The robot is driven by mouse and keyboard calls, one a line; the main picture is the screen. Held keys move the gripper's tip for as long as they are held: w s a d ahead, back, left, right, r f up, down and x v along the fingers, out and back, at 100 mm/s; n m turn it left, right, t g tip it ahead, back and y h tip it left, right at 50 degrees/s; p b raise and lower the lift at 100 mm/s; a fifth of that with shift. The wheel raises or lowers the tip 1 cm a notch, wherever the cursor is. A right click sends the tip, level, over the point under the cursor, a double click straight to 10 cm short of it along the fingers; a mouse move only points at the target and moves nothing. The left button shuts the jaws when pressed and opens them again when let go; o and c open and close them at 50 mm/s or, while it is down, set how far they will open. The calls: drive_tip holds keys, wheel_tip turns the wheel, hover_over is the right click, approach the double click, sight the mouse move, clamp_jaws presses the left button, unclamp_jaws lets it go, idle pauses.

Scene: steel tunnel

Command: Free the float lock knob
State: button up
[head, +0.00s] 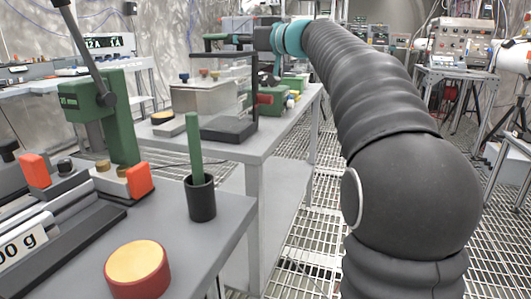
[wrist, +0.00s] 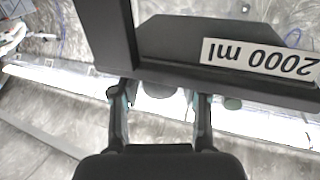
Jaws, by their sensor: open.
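My gripper (head: 228,40) is at the far end of my outstretched arm in the head view, by the top of a clear-walled tank (head: 228,92) with a dark base. In the wrist view my gripper (wrist: 160,92) has its two fingers spread apart, with nothing visibly clamped between them. A dark frame with an upside-down "2000 ml" label (wrist: 262,57) lies just beyond the fingertips. Small rounded grey-green parts (wrist: 232,103) show beside the right finger. I cannot tell which part, if any, is the float lock knob.
A pale box (head: 200,103) with small coloured knobs stands left of the tank on the grey bench. On the nearer bench are a green lever press (head: 100,100), a black cup (head: 200,200) with a green rod, and a red-rimmed round block (head: 137,268). Grated floor lies right of the benches.

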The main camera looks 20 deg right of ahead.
drive_tip(key=m+t+h+p, duration=0.1)
drive_tip(key=h, duration=0.1)
drive_tip(key=m+t+h+p, duration=0.1)
drive_tip(key=m+h+p, duration=0.1)
drive_tip(key=shift+s+a+r, duration=0.1)
drive_tip(key=shift+r, duration=0.1)
drive_tip(key=b+v, duration=0.4)
drive_tip(key=v, duration=1)
drive_tip(key=s+a+f+m+g+h+p, duration=0.1)
drive_tip(key=s+f, duration=0.4)
drive_tip(key=f, duration=0.5)
drive_tip(key=s+a+f+m+g+h+p, duration=0.1)
drive_tip(key=s+a+f+m+g+p, duration=0.1)
drive_tip(key=f, duration=0.8)
drive_tip(key=shift+s+a+f+g+h+p, duration=0.4)
drive_tip(key=shift+s+a+g, duration=0.55)
drive_tip(key=shift+s+g, duration=0.85)
drive_tip(key=shift+w, duration=0.2)
